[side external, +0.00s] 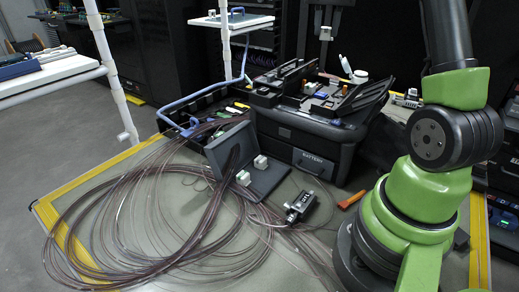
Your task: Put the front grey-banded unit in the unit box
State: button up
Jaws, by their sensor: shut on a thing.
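My gripper is not in view; my arm runs up out of the top edge at the right. A small dark unit with grey metallic parts (300,206) lies on the bench front, right of the fibre coils, with a thin cable looping from it. I cannot tell whether it is the front grey-banded unit. An open dark case (268,184) with a raised lid stands behind it to the left, with two small white blocks (261,162) (243,178) at it. I cannot tell for certain which container is the unit box.
Loose brown fibre coils (150,225) cover the left and middle of the bench. A large black splicing case (300,135) with open trays stands behind. An orange-handled tool (351,200) lies near my base. Yellow strips (65,190) edge the bench.

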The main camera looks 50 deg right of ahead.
jog(key=w+a+n, duration=0.2)
jog(key=a+n, duration=0.4)
jog(key=n, duration=0.8)
send_over(274, 175)
notch_tip(274, 175, down, 25)
jog(key=shift+d+f, duration=0.1)
jog(key=shift+f, duration=2.25)
jog(key=shift+f, duration=0.15)
jog(key=o, duration=0.9)
